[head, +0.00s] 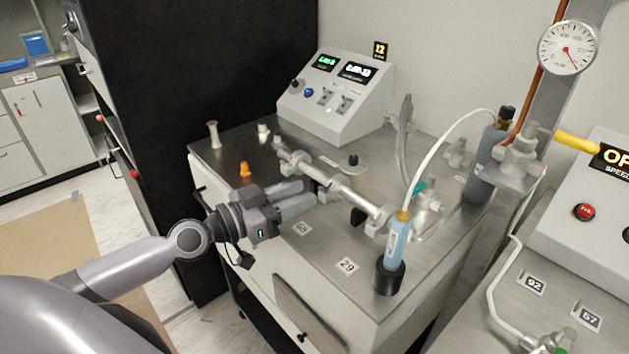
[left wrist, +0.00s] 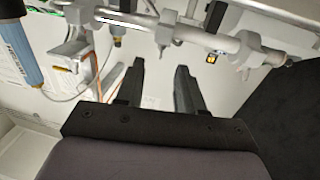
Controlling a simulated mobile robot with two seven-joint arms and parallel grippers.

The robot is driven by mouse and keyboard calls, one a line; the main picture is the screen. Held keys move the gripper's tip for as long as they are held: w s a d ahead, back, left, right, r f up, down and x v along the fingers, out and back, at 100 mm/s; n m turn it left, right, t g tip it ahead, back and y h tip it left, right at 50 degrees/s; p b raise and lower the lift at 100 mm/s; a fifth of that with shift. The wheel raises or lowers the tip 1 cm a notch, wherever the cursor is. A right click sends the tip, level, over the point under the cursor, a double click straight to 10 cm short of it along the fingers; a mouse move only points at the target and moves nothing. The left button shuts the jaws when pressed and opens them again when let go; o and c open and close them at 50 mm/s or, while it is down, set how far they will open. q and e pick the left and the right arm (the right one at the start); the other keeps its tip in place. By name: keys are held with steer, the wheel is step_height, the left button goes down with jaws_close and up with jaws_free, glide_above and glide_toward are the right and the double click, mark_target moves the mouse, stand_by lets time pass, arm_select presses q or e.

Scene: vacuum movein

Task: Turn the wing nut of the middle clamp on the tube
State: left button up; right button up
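A metal tube (head: 352,195) runs diagonally over the steel bench top, with clamps along it. The middle clamp (head: 328,189) is partly hidden by my gripper in the head view. In the left wrist view the tube (left wrist: 215,41) crosses the top, and the middle clamp (left wrist: 167,20) hangs from it with a small part pointing down, probably its wing nut. My left gripper (head: 309,193) is beside the tube near the middle clamp. Its two fingers (left wrist: 160,68) are apart with nothing between them; the clamp lies beyond the tips. My right gripper is not in view.
A control box (head: 335,95) with displays stands behind the tube. An orange cone-shaped piece (head: 244,169) stands left of the tube. A blue cylinder (head: 397,243) in a black holder stands at the front right, with a white hose (head: 436,141). The bench front (head: 330,265) is fairly clear.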

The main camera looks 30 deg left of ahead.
mark_target(325, 187)
arm_select(q)
steer(key=shift+p+x, duration=0.75)
steer(key=shift+x, duration=1.4)
jaws_close()
